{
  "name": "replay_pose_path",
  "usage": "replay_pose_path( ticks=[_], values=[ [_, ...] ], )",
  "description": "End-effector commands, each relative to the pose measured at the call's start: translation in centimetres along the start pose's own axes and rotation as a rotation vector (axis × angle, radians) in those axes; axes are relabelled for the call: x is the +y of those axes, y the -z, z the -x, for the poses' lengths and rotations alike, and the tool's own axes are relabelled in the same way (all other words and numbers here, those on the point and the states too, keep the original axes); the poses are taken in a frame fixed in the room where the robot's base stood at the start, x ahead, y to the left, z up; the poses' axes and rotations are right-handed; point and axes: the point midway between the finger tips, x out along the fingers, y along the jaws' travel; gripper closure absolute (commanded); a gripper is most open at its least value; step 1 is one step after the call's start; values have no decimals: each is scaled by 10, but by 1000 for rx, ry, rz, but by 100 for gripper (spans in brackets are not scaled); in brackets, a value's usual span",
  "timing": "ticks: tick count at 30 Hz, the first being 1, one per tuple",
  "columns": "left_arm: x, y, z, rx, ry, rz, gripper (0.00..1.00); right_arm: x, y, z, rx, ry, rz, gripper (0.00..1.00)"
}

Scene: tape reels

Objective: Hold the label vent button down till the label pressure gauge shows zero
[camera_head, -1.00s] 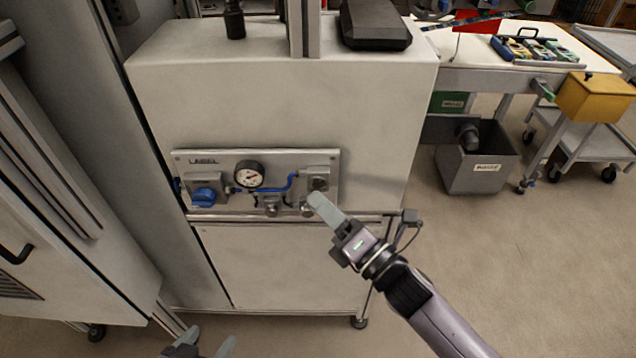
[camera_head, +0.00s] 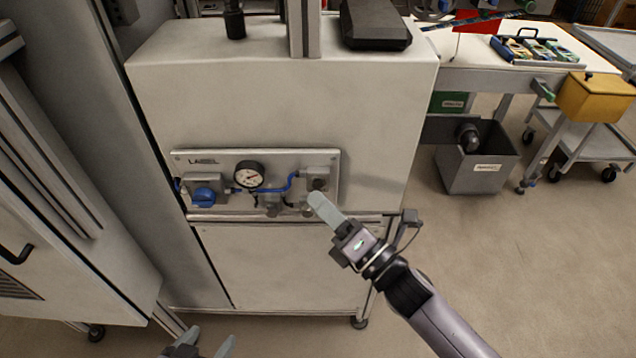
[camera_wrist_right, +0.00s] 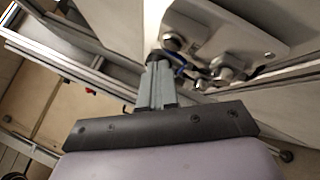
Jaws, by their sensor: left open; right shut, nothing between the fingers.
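The label panel (camera_head: 225,160) is a grey plate on the front of a pale cabinet, marked LABEL. The label pressure gauge (camera_head: 249,175) is a round white dial with a black rim; its needle is too small to read surely. A small box with a dark round button (camera_head: 319,184) sits at the panel's right end. My right gripper (camera_head: 316,198) is shut and empty, its tips just below that button in the head view. In the right wrist view its tips (camera_wrist_right: 159,62) are close to the panel fittings; I cannot tell whether they press anything. My left gripper (camera_head: 203,343) is open, low and away from the panel.
A blue valve knob (camera_head: 203,196) and blue tubing are on the panel. A rail (camera_head: 260,217) runs just below it. A grey bin (camera_head: 478,160) and a trolley with a yellow box (camera_head: 594,97) stand at the right. The floor in front is clear.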

Motion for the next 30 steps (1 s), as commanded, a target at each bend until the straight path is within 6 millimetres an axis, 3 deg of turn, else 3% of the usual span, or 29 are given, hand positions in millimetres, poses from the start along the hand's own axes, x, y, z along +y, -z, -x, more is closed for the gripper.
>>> replay_pose_path(
  ticks=[30],
  values=[
    [0, -3, -2, 0, 0, 0, 31, -4, -4, -6, 0, 0, 0, 100]
  ],
)
